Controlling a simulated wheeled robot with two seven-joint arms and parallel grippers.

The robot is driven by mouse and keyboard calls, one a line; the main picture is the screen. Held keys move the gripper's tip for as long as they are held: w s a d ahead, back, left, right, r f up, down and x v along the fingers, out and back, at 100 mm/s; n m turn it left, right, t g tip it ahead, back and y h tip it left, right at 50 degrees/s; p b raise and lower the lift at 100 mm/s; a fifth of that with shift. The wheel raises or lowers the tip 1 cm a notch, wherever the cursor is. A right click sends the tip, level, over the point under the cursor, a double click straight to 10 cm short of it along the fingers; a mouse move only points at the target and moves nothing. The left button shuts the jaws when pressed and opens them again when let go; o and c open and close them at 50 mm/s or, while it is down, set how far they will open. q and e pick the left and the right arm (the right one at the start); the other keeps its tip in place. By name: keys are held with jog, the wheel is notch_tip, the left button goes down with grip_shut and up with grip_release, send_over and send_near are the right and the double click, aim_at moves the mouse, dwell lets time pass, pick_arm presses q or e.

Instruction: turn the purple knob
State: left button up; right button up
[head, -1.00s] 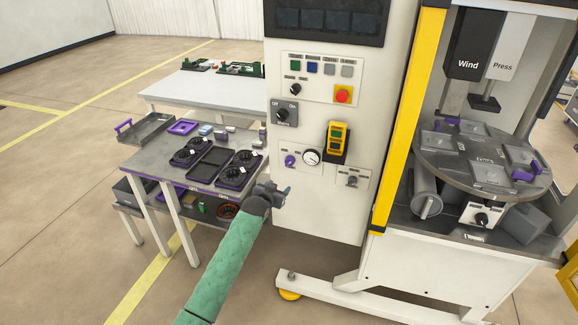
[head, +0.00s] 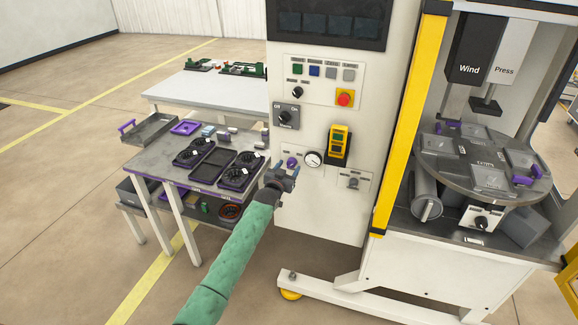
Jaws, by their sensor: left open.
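The purple knob (head: 292,162) is on a small plate low on the white machine cabinet, just left of a round gauge (head: 313,159). My left gripper (head: 291,174), on a green-sleeved arm from below, is just under the knob in the picture. It is open, and nothing shows between its fingers. The fingertips overlap or nearly overlap the knob's lower edge in this view; I cannot tell whether they touch it. My right gripper is not in the picture.
Left of the cabinet stands a grey table (head: 151,160) with black fan-like parts and trays. A turntable (head: 468,181) stands right of the yellow post (head: 409,120).

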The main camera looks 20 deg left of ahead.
pick_arm(q)
jog(key=shift+w+d, duration=0.1)
jog(key=shift+w, duration=0.5)
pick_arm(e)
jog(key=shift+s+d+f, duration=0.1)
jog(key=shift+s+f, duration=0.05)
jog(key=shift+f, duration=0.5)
pick_arm(q)
jog(key=c, duration=1)
